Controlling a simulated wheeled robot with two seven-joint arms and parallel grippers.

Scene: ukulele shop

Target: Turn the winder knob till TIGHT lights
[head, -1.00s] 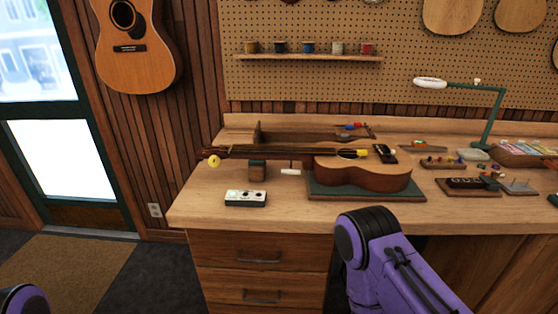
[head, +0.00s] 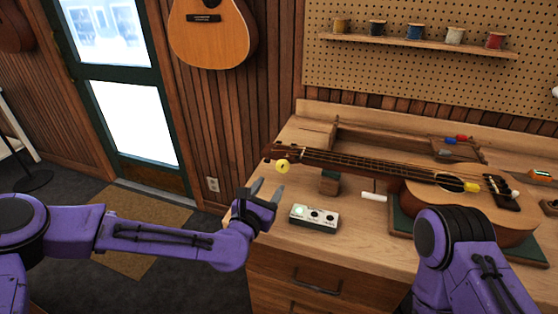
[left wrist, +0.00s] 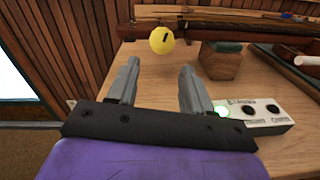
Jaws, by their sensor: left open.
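The yellow winder knob (head: 282,166) sits at the headstock end of the ukulele (head: 410,188). In the left wrist view the knob (left wrist: 162,41) shows a dark mark on its face. My left gripper (head: 268,187) is open and empty, just short of the knob, below it in the picture. Its two fingers (left wrist: 158,85) point toward the knob and do not touch it. A white indicator box (head: 325,224) stands on the bench; its left lamp (head: 301,210) glows green and the other two are dark. Its lettering is too small to read surely. My right gripper is out of view.
The ukulele body rests on a green pad (head: 402,221) and its neck on a wooden block (head: 329,183). A white piece (head: 374,197) lies near the block. The wooden bench (head: 268,226) has a free left corner. A guitar (head: 213,38) hangs behind.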

